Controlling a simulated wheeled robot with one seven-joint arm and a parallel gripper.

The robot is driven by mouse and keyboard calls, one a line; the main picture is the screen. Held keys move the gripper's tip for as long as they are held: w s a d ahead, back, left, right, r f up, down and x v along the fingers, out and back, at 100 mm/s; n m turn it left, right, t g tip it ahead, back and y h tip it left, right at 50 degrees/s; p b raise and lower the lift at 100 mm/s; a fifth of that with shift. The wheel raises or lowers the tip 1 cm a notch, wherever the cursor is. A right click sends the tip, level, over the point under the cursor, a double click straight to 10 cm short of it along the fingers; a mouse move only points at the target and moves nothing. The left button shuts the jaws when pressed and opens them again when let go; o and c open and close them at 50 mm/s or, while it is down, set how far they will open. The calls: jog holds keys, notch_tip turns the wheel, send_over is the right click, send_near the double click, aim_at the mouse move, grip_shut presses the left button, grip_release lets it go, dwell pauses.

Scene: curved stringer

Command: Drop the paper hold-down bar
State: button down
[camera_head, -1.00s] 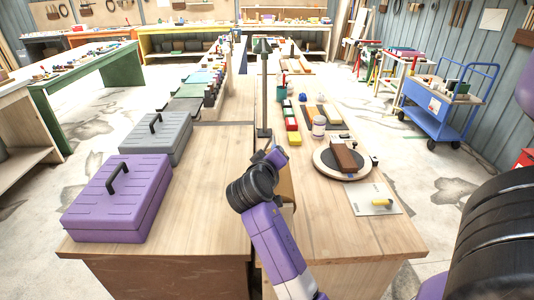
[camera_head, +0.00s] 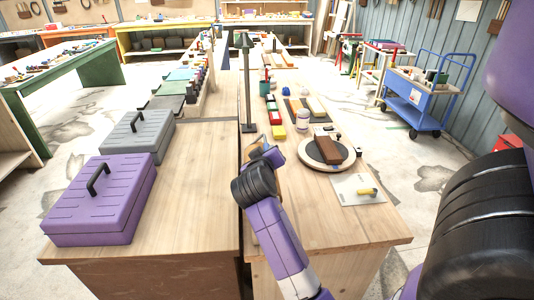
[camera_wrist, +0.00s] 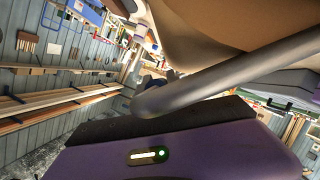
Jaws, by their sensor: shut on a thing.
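The paper hold-down bar is a grey round bar (camera_wrist: 225,82) that runs slantwise across the wrist view, close in front of my purple gripper housing. Its rounded end is near the middle of that view. A large smooth tan surface (camera_wrist: 235,25), perhaps the paper, fills the top beside the bar. My gripper (camera_head: 262,152) is shut on the bar. In the head view it is over the wooden bench (camera_head: 190,225), near the seam between the tops. There my own arm hides most of the bar. The fingertips cannot be made out in the wrist view.
A purple toolbox (camera_head: 98,205) and a grey toolbox (camera_head: 138,133) stand to the left. The bench's front is clear.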

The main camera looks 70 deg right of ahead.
jog(key=c, duration=1.3)
grip_release()
